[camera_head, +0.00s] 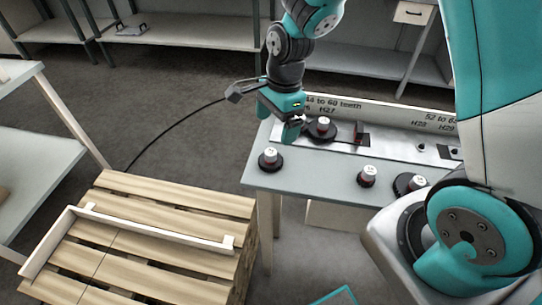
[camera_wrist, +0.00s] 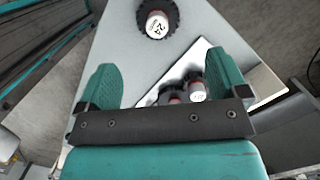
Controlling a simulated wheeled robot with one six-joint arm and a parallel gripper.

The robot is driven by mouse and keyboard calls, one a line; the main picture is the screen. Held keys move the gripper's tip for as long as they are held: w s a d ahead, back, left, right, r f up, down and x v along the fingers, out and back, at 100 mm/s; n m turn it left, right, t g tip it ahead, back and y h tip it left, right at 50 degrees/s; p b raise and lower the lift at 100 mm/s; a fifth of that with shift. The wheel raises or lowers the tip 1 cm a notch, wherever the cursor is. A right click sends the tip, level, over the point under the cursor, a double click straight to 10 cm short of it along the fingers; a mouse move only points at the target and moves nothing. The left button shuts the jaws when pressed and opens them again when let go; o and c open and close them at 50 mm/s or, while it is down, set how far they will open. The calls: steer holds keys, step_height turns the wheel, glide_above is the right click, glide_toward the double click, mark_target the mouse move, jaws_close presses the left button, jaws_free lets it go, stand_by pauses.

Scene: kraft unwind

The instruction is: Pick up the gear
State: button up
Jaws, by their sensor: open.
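Several dark toothed gears with white-and-red labelled hubs sit on the grey table. One gear (camera_head: 270,162) stands near the table's left front corner; others are a gear (camera_head: 320,129) by the metal plate, a gear (camera_head: 367,176) at the front and a gear (camera_head: 408,185) partly behind my arm. My gripper (camera_head: 292,130) is above the table's left end, between the corner gear and the plate gear. In the wrist view my gripper (camera_wrist: 164,82) is open and empty. Another labelled hub (camera_wrist: 197,91) shows by the right finger.
The table (camera_head: 310,175) carries a shiny metal plate (camera_head: 400,150) and a back board (camera_head: 385,115) lettered with tooth ranges. A wooden pallet (camera_head: 150,235) stands on the floor at the left front. Shelves line the back. A black cable (camera_head: 165,130) runs near the gripper.

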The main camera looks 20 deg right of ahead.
mark_target(271, 151)
steer(key=f, duration=0.4)
steer(key=shift+s+a+f, duration=0.1)
steer(key=shift+a+f, duration=0.1)
steer(key=shift+a, duration=0.15)
steer(key=shift+s+a+f+p, duration=0.15)
steer(key=shift+f+p, duration=0.2)
steer(key=shift+f, duration=0.5)
steer(key=shift+a+f+p, duration=0.15)
steer(key=shift+f+p, duration=0.2)
steer(key=shift+f, duration=0.5)
steer(key=shift+s+a+f+p, duration=0.15)
steer(key=shift+f+p, duration=0.2)
steer(key=shift+f, duration=0.5)
steer(key=shift+w, duration=0.1)
steer(key=c, duration=1.2)
steer(key=shift+c, duration=0.4)
steer(key=shift+r, duration=0.15)
